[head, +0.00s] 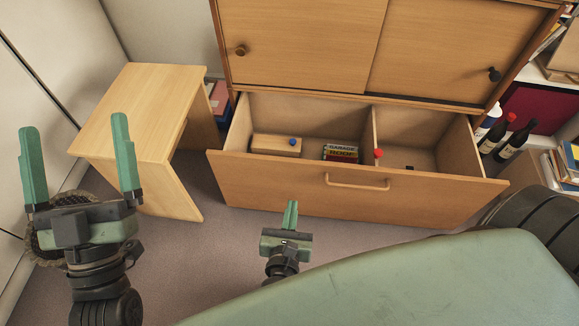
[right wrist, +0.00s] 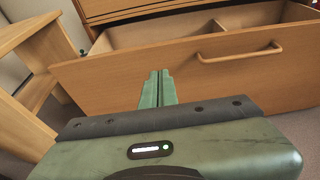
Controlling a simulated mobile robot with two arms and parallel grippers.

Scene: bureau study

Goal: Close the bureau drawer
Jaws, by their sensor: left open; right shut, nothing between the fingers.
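The bureau drawer (head: 300,187) is pulled out at the bottom of the wooden bureau (head: 300,45), and its inside shows from above. Its bar handle (head: 357,183) is on the front panel; the drawer front (right wrist: 230,80) and handle (right wrist: 240,52) also show in the right wrist view. My right gripper (head: 290,213) is shut and empty, in front of the drawer front and left of the handle. In the right wrist view its fingers (right wrist: 157,88) point at the panel; I cannot tell if they touch it. My left gripper (head: 80,165) is open and empty, beside the small table, away from the drawer.
The drawer holds a wooden block (head: 276,146), a book (head: 341,153) and a divider with a red knob-like thing (head: 378,153) near it. A small wooden table (head: 140,110) stands left of the drawer. Bottles (head: 515,140) and shelves are at the right. Carpet lies in front.

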